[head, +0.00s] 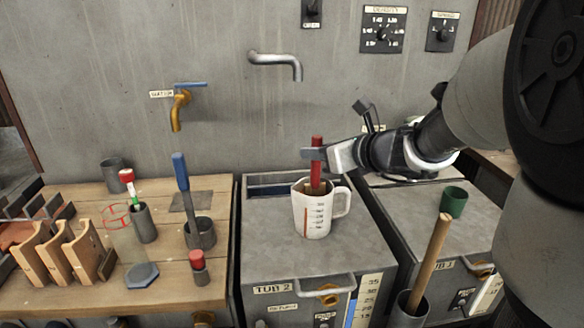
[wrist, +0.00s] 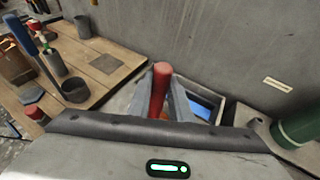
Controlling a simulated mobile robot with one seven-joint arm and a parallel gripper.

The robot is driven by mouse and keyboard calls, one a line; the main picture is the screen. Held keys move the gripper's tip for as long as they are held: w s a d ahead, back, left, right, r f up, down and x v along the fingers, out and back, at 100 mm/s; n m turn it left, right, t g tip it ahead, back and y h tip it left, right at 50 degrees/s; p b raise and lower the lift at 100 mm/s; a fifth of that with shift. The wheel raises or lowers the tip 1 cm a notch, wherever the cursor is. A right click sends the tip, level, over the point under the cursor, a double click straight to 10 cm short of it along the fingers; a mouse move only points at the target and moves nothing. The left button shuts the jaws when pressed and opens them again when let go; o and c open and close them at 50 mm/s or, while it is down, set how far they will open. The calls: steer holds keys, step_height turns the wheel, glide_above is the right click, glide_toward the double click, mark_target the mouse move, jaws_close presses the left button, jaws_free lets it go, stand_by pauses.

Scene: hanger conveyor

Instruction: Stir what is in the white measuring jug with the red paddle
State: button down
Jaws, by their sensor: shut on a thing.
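The white measuring jug (head: 313,216) stands upright on the lid of tub 2, with its handle to the right and dark marks on its side. The red paddle (head: 316,155) stands nearly upright with its lower end inside the jug. My gripper (head: 314,154) is shut on the red handle above the jug's rim. In the wrist view the red paddle (wrist: 161,76) shows between the two fingers of my gripper (wrist: 161,103). The paddle's lower end and the jug's contents are hidden.
A wooden bench (head: 165,285) at left holds a blue-handled tool (head: 181,171) in a grey cup (head: 201,233) and wooden racks (head: 60,252). A green cup (head: 453,201) and a wooden-handled tool (head: 432,255) are at right. A grey spout (head: 277,60) juts from the wall above.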

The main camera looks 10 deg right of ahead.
steer(key=shift+r+p, duration=5.25)
steer(key=shift+r, duration=1.05)
step_height(320, 180, up, 4)
steer(key=p, duration=0.3)
